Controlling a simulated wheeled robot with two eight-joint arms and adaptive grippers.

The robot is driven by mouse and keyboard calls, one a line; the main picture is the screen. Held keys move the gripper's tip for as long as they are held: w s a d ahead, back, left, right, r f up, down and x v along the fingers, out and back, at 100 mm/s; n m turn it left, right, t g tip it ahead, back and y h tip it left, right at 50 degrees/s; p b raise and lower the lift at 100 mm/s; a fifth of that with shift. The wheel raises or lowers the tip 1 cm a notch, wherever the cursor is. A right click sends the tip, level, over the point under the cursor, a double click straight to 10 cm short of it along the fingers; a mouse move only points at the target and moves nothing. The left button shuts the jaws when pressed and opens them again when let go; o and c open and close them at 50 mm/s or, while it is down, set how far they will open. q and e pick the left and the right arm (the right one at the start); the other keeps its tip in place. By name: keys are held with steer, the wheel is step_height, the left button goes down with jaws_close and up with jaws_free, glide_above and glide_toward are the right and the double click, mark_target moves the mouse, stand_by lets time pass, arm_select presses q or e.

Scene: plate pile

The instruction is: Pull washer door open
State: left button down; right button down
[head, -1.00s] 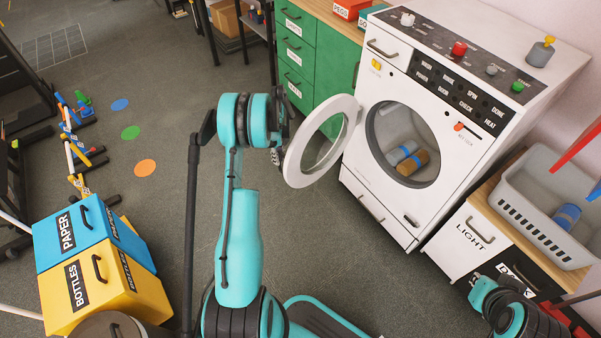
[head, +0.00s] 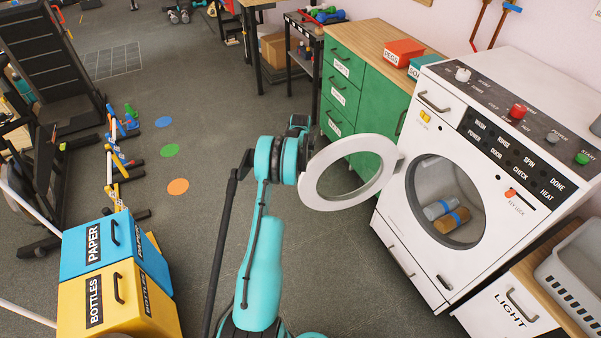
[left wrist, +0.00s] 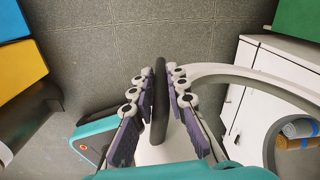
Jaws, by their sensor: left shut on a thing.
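The white washer (head: 400,215) stands at the right in the head view. Its ring-shaped white door (head: 388,172) stands wide open, out to the left of the round drum opening (head: 462,190). In the left wrist view the door rim (left wrist: 235,72) curves away to the right. My left gripper (left wrist: 161,88) is shut on the dark door handle (left wrist: 160,110), with purple finger pads on both sides of it. In the head view my left arm largely hides that gripper and the handle. Grey and brown rolls (head: 452,220) with blue bands lie inside the drum. My right gripper is out of view.
Green drawers (head: 340,92) stand behind the door. Blue and yellow bins (head: 95,245) stand at the lower left. A grey basket (head: 575,270) sits on the LIGHT cabinet (head: 500,305) at the lower right.

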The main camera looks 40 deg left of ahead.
arm_select(q)
steer(key=c, duration=1.5)
jaws_free()
steer(key=shift+w, duration=0.15)
steer(key=shift+c, duration=0.2)
step_height(320, 180, up, 12)
steer(key=shift+d+f, duration=0.1)
